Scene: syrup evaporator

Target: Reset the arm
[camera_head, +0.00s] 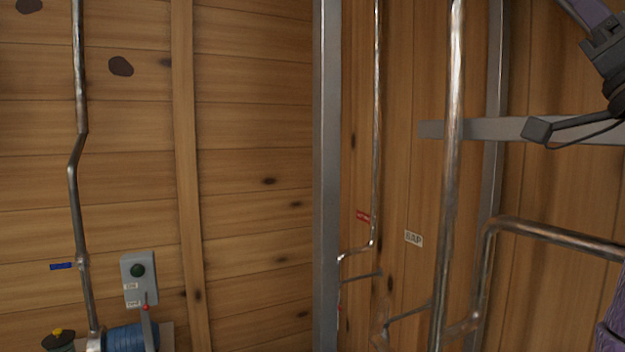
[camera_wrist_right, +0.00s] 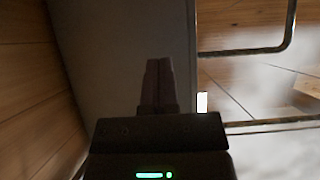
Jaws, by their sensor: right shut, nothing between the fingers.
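My right gripper (camera_wrist_right: 158,68) points away from the camera in the right wrist view, its dark fingers together with nothing between them. Behind the fingers is a plain grey upright surface (camera_wrist_right: 125,40). In the head view a dark part of my right arm comes in at the upper right, in front of a grey crossbar (camera_head: 475,129); the fingertips cannot be made out there. My left gripper is not in view.
Metal pipes (camera_head: 452,150) and a grey post (camera_head: 327,180) stand along wooden walls. A grey switch box (camera_head: 138,267) with a green button and a red-tipped lever (camera_head: 147,325) by a blue cylinder (camera_head: 123,338) are lower left. The right wrist view shows whitish haze at right.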

